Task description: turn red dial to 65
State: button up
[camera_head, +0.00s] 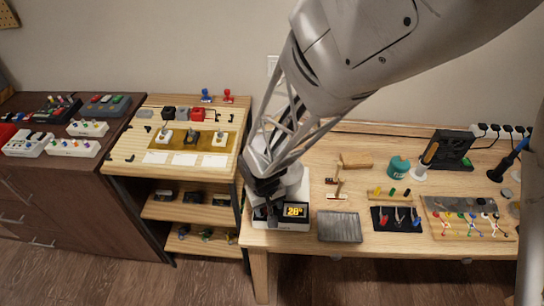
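A white device (290,226) with a lit display (295,211) stands at the left front of the wooden workbench. The display shows orange digits that look like 28. My gripper (268,206) points down over the left part of the device, beside the display. No red dial can be made out; that part of the device is covered by my gripper. The fingers are small and dark here, so I cannot tell whether they are open, shut, or touching anything.
A grey tray (339,227) lies right of the device. Hammers (352,162), a teal jar (398,167) and a black mat with tools (397,219) are further right. A wooden shelf unit (190,208) stands to the left. Bare benchtop (385,250) shows along the front.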

aim_at(266, 208)
jog(key=shift+s+a+r, duration=0.1)
jog(key=shift+a+r, duration=0.05)
jog(key=shift+r, duration=1.7)
jog(key=shift+a+r, duration=0.1)
jog(key=shift+r, duration=1.75)
jog(key=shift+d+r, duration=0.2)
jog(key=shift+r, duration=0.05)
jog(key=s+d+r+m+t, duration=0.1)
jog(key=s+d+r+m, duration=0.15)
jog(key=d+r, duration=1.05)
jog(key=s+d+r+m+t, duration=0.1)
jog(key=s+d+r+m, duration=0.2)
jog(key=s+d+r, duration=0.6)
jog(key=shift+s+d, duration=0.25)
jog(key=shift+d, duration=0.55)
